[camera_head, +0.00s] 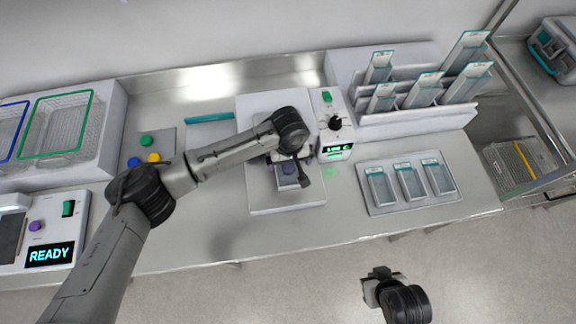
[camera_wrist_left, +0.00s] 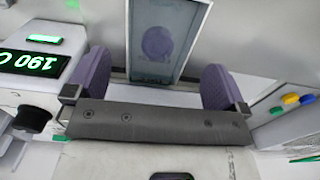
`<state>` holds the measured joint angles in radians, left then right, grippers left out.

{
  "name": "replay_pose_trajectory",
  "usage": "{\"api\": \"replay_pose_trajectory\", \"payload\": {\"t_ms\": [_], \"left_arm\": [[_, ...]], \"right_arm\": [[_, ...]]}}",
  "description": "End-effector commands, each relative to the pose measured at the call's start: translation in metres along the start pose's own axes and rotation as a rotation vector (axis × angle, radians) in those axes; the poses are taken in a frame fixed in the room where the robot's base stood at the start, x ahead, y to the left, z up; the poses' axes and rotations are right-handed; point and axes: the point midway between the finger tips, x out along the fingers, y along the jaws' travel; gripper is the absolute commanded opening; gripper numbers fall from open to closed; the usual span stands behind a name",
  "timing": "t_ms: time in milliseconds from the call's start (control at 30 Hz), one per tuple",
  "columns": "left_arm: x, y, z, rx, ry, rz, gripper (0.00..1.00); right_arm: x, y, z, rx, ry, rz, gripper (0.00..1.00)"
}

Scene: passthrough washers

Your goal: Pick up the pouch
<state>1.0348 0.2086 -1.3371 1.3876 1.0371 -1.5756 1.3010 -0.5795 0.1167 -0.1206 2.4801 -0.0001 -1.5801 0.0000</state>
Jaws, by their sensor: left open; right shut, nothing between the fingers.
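A clear blue-grey pouch (camera_wrist_left: 160,40) with a round purple item inside lies on the white sealer in the left wrist view. Its bluish surface also shows in the head view (camera_head: 288,183), partly hidden by my left gripper. My left gripper (camera_head: 290,170) is open above the sealer bed. In the left wrist view its two purple finger pads (camera_wrist_left: 158,83) stand apart, one on each side of the pouch's near end. I cannot tell whether either pad touches it. My right gripper (camera_head: 374,286) is shut and empty, in front of the bench over the floor.
The sealer's control box (camera_head: 334,128) with a lit display stands close right of my left gripper. A tray (camera_head: 375,208) of three pouches lies farther right, with a pouch rack (camera_head: 400,125) behind. Wire baskets (camera_head: 62,125) and a READY unit (camera_head: 48,232) stand left.

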Motion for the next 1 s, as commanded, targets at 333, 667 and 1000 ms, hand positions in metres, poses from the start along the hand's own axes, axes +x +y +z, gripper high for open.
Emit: {"api": "replay_pose_trajectory", "payload": {"t_ms": [333,667,1000], "left_arm": [[0.03,-0.001,0.002,0.001,0.0,-0.001,1.0],[0.055,0.0,0.001,0.001,0.0,0.002,1.0],[0.055,0.0,0.001,0.001,0.0,0.001,0.88]], "right_arm": [[0.001,0.001,0.001,-0.003,-0.001,0.002,0.0],[0.002,0.002,0.001,-0.006,-0.001,0.005,0.0],[0.002,0.002,0.001,-0.005,-0.001,0.004,0.0]]}}
